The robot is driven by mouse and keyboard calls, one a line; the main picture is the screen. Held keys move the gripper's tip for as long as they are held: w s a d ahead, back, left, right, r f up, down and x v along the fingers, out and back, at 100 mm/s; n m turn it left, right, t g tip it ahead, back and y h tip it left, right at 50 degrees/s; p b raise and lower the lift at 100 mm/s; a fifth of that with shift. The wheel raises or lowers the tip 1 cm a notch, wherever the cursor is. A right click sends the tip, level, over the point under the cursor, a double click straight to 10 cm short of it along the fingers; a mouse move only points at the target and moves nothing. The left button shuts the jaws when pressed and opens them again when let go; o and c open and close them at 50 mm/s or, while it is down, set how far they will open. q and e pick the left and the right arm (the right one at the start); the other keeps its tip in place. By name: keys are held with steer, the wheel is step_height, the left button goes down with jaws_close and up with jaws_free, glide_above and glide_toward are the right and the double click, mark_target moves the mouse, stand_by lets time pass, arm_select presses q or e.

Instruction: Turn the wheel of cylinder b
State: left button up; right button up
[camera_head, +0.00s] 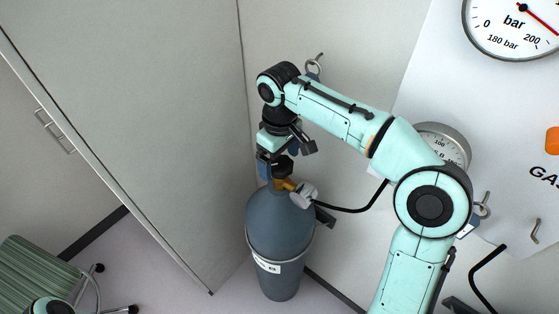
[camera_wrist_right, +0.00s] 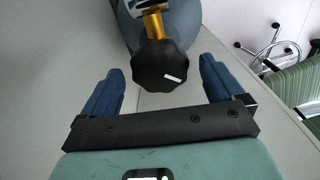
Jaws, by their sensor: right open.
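The grey-blue gas cylinder (camera_head: 272,230) stands upright by the wall, held by a band, with a label (camera_head: 267,266) too small to read surely. Its black wheel (camera_head: 283,164) sits on top at a brass valve (camera_head: 284,184). My right gripper (camera_head: 268,172) is just above the cylinder top, pointing down. In the right wrist view, the black lobed wheel (camera_wrist_right: 160,67) with a white mark lies between and slightly beyond the open blue fingers (camera_wrist_right: 162,82), with gaps on both sides. The brass stem (camera_wrist_right: 154,27) and cylinder (camera_wrist_right: 190,20) show beyond it. My left gripper is out of view.
A grey regulator (camera_head: 304,195) with a black hose (camera_head: 345,209) hangs at the valve. A large panel door (camera_head: 130,120) is on the left. A striped green chair (camera_head: 38,275) stands lower left. Gauges (camera_head: 445,143) are on the right wall. Floor beside the cylinder is clear.

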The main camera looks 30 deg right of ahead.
steer(key=shift+f, duration=0.15)
steer(key=c, duration=1)
steer(key=shift+c, duration=0.2)
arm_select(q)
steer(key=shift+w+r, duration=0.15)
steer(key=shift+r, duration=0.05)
arm_select(e)
steer(key=shift+m, duration=0.4)
steer(key=shift+m+p, duration=0.5)
steer(key=shift+m, duration=0.5)
steer(key=m, duration=0.2)
steer(key=shift+m+p, duration=0.35)
steer(key=shift+m, duration=0.05)
arm_select(q)
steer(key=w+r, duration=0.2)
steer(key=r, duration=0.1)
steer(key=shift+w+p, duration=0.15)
steer(key=shift+p, duration=0.25)
arm_select(e)
steer(key=m, duration=0.5)
steer(key=shift+d, duration=0.1)
steer(key=shift+m, duration=0.3)
